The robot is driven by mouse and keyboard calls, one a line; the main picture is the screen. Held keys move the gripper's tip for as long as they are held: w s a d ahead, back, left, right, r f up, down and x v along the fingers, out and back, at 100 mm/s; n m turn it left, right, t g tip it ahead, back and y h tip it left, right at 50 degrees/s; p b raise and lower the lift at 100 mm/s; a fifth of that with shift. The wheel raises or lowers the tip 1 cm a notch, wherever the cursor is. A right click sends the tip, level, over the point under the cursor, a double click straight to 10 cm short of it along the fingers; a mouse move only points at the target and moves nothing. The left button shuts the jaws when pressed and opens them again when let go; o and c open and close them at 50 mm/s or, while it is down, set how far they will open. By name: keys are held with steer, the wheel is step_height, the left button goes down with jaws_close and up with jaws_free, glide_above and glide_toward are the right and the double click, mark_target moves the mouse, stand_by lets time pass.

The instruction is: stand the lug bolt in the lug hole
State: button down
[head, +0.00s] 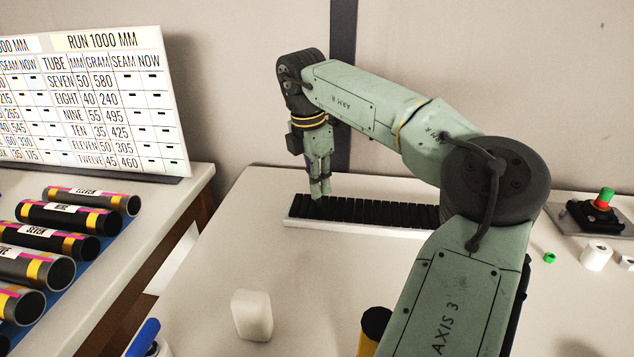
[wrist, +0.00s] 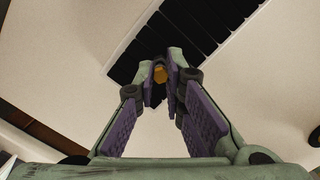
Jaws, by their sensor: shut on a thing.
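My gripper (head: 320,196) points down over the left end of a row of black blocks in a white tray. In the wrist view its purple-padded fingers (wrist: 161,74) close on a small orange-brown piece (wrist: 160,73) at the tips, which looks like the head of the lug bolt. The bolt's shank is hidden, and I cannot make the bolt out in the head view. I cannot pick out the lug hole in either view. A grey plate (head: 566,222) at the right carries a black fixture (head: 594,217) with a red and green cylinder.
The white tray (head: 365,229) of black blocks lies across the table's back. A white rounded block (head: 252,314) stands in front. A green nut (head: 549,257) and a white cylinder (head: 596,257) lie at right. Labelled tubes (head: 92,200) fill the left table. The table's middle is largely clear.

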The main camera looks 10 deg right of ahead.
steer(key=shift+f+b, duration=0.45)
steer(key=shift+f, duration=0.25)
stand_by(0.5)
steer(key=c, duration=1.6)
jaws_free()
